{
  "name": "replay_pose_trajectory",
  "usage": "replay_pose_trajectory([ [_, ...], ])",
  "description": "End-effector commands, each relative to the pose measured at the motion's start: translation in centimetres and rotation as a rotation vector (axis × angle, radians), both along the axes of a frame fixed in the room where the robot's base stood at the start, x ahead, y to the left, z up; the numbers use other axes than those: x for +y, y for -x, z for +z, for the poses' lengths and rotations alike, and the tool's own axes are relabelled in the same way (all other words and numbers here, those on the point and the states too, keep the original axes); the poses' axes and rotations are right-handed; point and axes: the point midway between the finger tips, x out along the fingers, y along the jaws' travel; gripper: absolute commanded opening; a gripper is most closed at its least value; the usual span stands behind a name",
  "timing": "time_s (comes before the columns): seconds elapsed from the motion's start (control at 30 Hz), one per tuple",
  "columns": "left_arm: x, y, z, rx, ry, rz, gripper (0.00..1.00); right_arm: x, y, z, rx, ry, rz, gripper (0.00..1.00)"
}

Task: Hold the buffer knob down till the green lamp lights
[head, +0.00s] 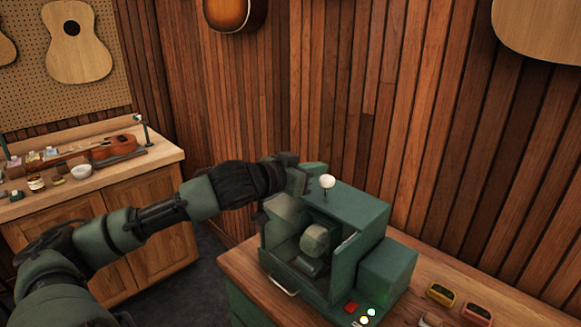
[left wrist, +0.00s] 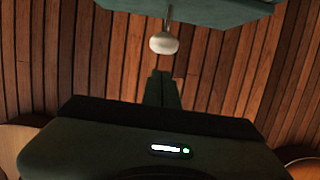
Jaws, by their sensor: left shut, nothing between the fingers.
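The buffer (head: 345,215) is a dark green box machine with an open front and a rounded wheel part inside, standing on a wooden bench. Its knob (head: 327,182) is a white ball on a thin stem, upright on the top. The knob also shows in the left wrist view (left wrist: 164,44), where it appears upside down. My left gripper (head: 308,174) is shut and empty, close beside the knob. In the left wrist view its fingertips (left wrist: 162,76) show a gap to the knob. A small lamp (head: 371,312) on the front looks bright and greenish. My right gripper is not in view.
Beside that lamp are a pale bright lamp (head: 364,320) and a red button (head: 351,308). Small yellow and red trays (head: 441,294) lie right of the buffer. A wooden wall stands close behind.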

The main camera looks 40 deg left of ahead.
Motion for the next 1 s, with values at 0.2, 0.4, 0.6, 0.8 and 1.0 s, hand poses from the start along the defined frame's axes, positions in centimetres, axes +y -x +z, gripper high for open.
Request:
replay_pose_trajectory([
  [0.2, -0.1, 2.0, 0.1, 0.000, -0.002, -0.005, 0.00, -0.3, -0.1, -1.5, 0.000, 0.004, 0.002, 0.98],
  [0.4, 0.1, 3.9, 0.6, -0.002, -0.003, -0.004, 0.00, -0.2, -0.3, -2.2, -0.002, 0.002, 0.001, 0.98],
  [0.6, 0.3, 6.6, 1.6, -0.005, 0.000, -0.002, 0.00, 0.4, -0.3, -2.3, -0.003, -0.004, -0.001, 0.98],
  [0.8, 0.5, 8.3, 2.1, -0.006, -0.002, -0.004, 0.00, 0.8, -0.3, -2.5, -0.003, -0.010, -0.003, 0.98],
  [1.0, 0.5, 8.7, 2.3, -0.005, -0.005, -0.004, 0.00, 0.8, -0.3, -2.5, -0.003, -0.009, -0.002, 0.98],
])
